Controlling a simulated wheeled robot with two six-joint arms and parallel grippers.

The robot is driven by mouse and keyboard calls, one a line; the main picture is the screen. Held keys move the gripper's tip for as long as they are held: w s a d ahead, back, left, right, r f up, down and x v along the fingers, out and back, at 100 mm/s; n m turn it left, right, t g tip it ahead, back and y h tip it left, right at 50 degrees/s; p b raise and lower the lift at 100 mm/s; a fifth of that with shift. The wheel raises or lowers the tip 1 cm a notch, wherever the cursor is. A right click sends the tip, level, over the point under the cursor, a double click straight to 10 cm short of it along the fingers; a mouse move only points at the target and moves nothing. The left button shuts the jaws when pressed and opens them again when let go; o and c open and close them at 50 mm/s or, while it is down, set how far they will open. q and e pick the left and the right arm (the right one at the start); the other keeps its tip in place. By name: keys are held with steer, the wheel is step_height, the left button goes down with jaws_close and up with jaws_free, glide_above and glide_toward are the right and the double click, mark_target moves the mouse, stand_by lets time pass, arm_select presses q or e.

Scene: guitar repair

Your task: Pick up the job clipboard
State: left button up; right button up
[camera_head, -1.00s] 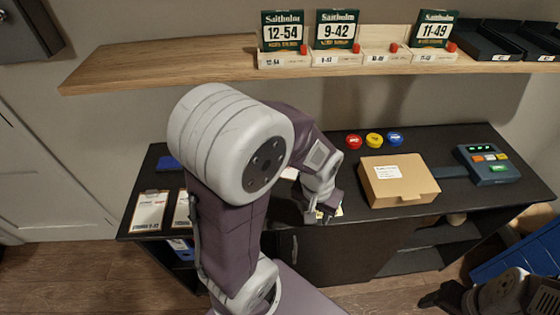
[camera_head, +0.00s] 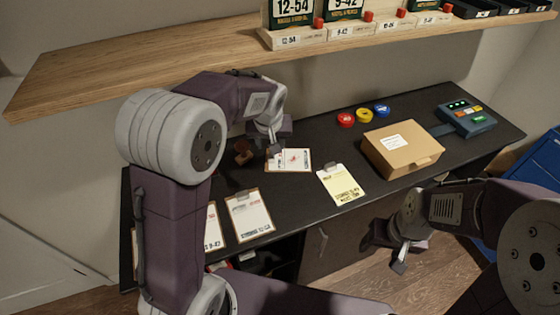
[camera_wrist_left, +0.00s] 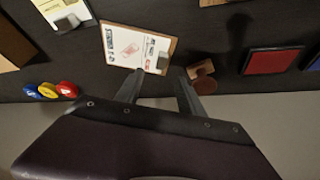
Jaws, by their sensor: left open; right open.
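Several clipboards lie flat on the black worktop; I cannot tell for certain which is the job one. One with a red drawing (camera_head: 290,160) lies just beside my left gripper (camera_head: 272,143). In the left wrist view this clipboard (camera_wrist_left: 138,46) has its clip toward the open, empty fingers (camera_wrist_left: 158,88), which are apart from it. A clipboard with a yellowish sheet (camera_head: 342,185) lies to its right. Two more, one with a white sheet (camera_head: 249,214) and one partly hidden by my arm (camera_head: 213,232), lie nearer the front. My right gripper (camera_head: 400,256) is open in front of the cabinet.
A cardboard box (camera_head: 402,148) and a dark device with lit buttons (camera_head: 466,118) stand at the right. Red, yellow and blue discs (camera_head: 364,115) lie behind the box. A small wooden object (camera_wrist_left: 202,72) sits near my left fingers. A wooden shelf (camera_head: 150,75) overhangs the back.

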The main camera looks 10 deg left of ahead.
mark_target(271, 156)
arm_select(q)
steer(key=f, duration=0.2)
steer(key=w+a+f, duration=0.1)
steer(key=shift+a, duration=0.1)
steer(key=shift+w+f, duration=0.3)
steer(key=shift+f, duration=0.2)
steer(key=x, duration=0.4)
steer(key=shift+s+d, duration=0.1)
steer(key=shift+d, duration=0.15)
steer(key=shift+w+a+f, duration=0.1)
steer(key=shift+w+f, duration=0.15)
steer(key=shift+f, duration=0.15)
steer(key=shift+s, duration=0.1)
jaws_close()
